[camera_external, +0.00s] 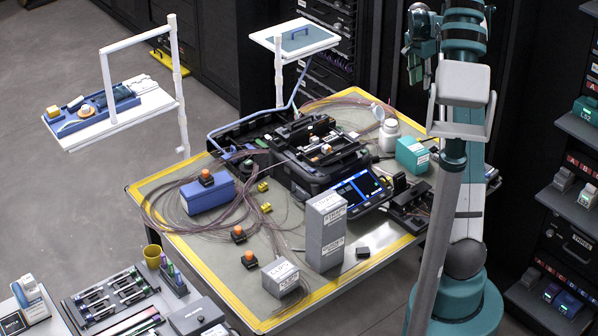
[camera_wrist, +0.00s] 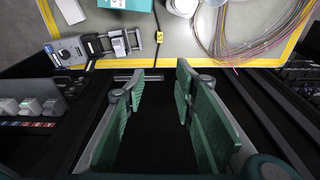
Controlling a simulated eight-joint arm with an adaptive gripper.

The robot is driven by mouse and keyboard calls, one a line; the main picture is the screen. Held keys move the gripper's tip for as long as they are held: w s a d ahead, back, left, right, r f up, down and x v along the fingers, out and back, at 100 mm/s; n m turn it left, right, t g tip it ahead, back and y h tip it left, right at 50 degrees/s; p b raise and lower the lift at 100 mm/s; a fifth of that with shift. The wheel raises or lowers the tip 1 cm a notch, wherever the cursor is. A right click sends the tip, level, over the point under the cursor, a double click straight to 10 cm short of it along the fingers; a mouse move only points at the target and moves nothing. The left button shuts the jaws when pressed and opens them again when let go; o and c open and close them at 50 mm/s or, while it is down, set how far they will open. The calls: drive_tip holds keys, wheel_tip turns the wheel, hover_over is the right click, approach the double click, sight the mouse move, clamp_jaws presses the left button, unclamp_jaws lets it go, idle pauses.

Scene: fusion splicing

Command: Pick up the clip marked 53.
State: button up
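No marking 53 can be read in either view, so I cannot tell which clip it is. In the wrist view a small yellow clip (camera_wrist: 222,47) lies on the table by a dark cable, its marking too small to read. In the external view two yellow clips (camera_external: 263,186) (camera_external: 266,207) lie among the fibres. Several black-and-orange pieces (camera_external: 239,234) sit on the table and on the blue box. My gripper (camera_wrist: 160,78) is open and empty, with green pads apart. It also shows high at the right of the external view (camera_external: 414,45), clear of the table.
The yellow-edged table (camera_external: 210,286) carries a splicer (camera_external: 318,172), a blue box (camera_external: 207,195), grey boxes (camera_external: 325,232), a white bottle (camera_external: 389,135) and a teal box (camera_external: 412,154). Loose fibres spread widely. A white frame stands at left; dark racks (camera_external: 565,190) stand at right.

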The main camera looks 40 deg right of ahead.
wheel_tip(320, 180, down, 20)
drive_tip(key=shift+f, duration=0.1)
drive_tip(key=shift+d+f, duration=0.2)
drive_tip(key=shift+f, duration=0.95)
drive_tip(key=shift+f, duration=0.15)
drive_tip(key=shift+s+d+f+b, duration=0.1)
drive_tip(key=shift+d+f+b, duration=0.15)
drive_tip(key=shift+f, duration=0.95)
drive_tip(key=shift+d+f+b, duration=0.2)
drive_tip(key=shift+d+f, duration=0.05)
drive_tip(key=shift+f, duration=0.95)
drive_tip(key=shift+c, duration=0.7)
drive_tip(key=c, duration=0.6)
